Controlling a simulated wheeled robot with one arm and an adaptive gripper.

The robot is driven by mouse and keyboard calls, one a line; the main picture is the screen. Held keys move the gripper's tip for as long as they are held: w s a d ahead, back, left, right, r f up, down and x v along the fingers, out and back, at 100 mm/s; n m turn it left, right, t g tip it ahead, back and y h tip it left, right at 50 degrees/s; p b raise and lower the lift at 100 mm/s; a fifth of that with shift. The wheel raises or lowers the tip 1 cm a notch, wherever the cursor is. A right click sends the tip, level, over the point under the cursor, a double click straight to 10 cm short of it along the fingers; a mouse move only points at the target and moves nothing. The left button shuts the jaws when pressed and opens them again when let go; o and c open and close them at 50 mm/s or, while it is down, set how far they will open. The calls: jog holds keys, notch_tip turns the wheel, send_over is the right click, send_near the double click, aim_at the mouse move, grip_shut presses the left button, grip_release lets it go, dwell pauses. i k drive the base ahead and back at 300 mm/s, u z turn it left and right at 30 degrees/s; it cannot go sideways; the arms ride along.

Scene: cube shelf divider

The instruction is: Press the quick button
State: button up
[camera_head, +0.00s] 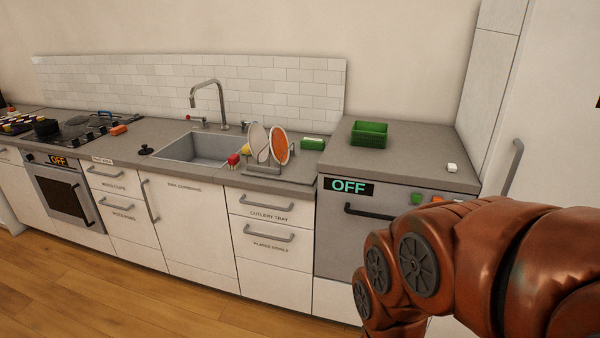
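A dishwasher-like appliance (340,240) stands under the right counter, with a dark bar handle (372,212) on its front. Its display (348,187) reads OFF in green letters. To the right of the display are a green button (417,198) and an orange button (437,199). My copper-coloured arm covers the area just below them and hides the appliance's lower right part. No label saying quick is legible on the buttons. My gripper itself does not show; only my arm links fill the lower right.
A green basket (369,133) and a small white block (452,168) sit on the right counter. A plate rack (265,169) stands beside the sink (200,147). The oven (62,192) at left also reads OFF. The wooden floor (130,290) in front is clear.

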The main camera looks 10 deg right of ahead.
aim_at(418, 198)
jog(key=z, duration=0.8)
